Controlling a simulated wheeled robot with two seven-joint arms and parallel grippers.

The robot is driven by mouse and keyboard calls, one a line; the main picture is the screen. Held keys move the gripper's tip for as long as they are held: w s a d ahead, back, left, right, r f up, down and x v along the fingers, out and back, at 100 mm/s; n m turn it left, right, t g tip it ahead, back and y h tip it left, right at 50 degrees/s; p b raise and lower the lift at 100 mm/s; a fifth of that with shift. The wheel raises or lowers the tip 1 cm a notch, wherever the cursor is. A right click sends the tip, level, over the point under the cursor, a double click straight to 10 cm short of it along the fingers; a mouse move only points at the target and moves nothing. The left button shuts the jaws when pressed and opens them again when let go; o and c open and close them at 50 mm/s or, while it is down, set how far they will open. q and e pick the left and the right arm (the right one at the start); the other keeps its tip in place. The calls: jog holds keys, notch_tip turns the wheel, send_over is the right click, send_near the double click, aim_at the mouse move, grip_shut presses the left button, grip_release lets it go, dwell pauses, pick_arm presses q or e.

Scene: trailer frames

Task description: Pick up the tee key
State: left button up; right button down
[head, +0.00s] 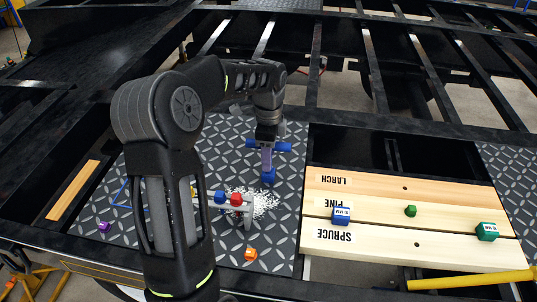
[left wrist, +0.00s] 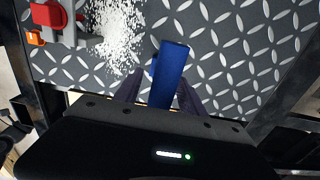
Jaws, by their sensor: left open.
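The tee key (head: 284,147) looks blue in the head view. Its crossbar shows on both sides of my left gripper (head: 267,160), and a blue lower part shows just below the fingers. In the left wrist view a blue bar of the tee key (left wrist: 170,65) lies between the two dark fingers of my left gripper (left wrist: 158,93). The fingers are open around it; I cannot tell whether either touches it. The hand hides part of the key. My right gripper is in neither view.
A grey fixture (head: 248,216) with blue and red parts and a white granule pile (head: 266,202) are close by on the tread plate. An orange block (head: 250,254) lies nearer. Labelled boards (head: 380,182) with blocks lie right.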

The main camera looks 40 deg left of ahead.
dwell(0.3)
pick_arm(q)
grip_shut()
dwell(0.4)
